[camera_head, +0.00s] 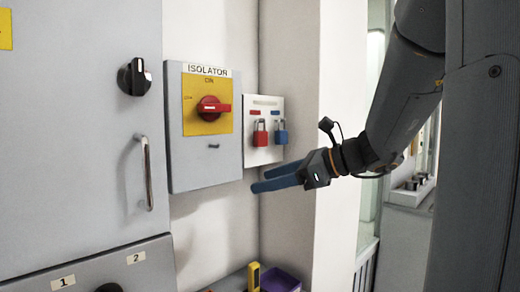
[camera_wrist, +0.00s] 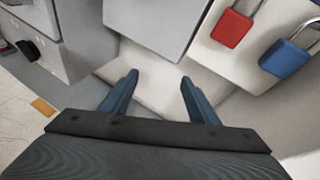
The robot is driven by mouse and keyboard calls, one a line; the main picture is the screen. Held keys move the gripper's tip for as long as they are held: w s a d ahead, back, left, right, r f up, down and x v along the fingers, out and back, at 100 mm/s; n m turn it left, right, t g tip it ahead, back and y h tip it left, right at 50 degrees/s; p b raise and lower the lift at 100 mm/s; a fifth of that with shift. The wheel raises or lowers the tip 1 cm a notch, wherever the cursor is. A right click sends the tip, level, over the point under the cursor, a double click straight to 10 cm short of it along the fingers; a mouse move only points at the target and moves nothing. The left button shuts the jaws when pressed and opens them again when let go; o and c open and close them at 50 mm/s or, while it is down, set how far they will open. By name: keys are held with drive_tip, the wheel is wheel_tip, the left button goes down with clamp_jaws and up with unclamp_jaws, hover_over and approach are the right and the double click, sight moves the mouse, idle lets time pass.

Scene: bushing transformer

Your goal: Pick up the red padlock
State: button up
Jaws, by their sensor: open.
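The red padlock (camera_head: 260,137) hangs by its shackle on a white panel to the right of the isolator box in the head view. It also shows near the top right of the wrist view (camera_wrist: 232,28). A blue padlock (camera_head: 281,135) hangs just to its right, and it shows at the right edge of the wrist view (camera_wrist: 286,58). My gripper (camera_head: 258,180) is open and empty, below the padlocks and apart from them. In the wrist view its two blue fingers (camera_wrist: 158,78) point toward the wall, with the red padlock above and to the right of them.
The isolator box (camera_head: 205,155) with a red rotary switch (camera_head: 212,106) stands out left of the padlocks. A grey cabinet with a metal handle (camera_head: 147,172) is further left. A purple container (camera_head: 281,279) and a yellow item (camera_head: 253,276) sit below. A wall corner is right of the panel.

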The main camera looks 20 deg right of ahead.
sight(261, 132)
drive_tip(key=d+r+m+t, duration=0.4)
drive_tip(key=d+r+t, duration=0.15)
drive_tip(key=r, duration=0.65)
drive_tip(key=shift+g, duration=0.45)
drive_tip(key=shift+w+d+f+p+x, duration=0.15)
drive_tip(key=shift+p+x, duration=0.15)
drive_tip(key=shift+x, duration=0.95)
drive_tip(key=shift+d+p+x, duration=0.15)
drive_tip(key=shift+p+x, duration=0.2)
drive_tip(key=shift+x, duration=0.9)
drive_tip(key=shift+w+d+f+p+x, duration=0.15)
drive_tip(key=shift+p+x, duration=0.15)
drive_tip(key=shift+x, duration=0.95)
drive_tip(key=shift+c, duration=0.2)
drive_tip(key=shift+s, duration=0.1)
drive_tip(key=c, duration=1.1)
drive_tip(key=shift+r, duration=0.15)
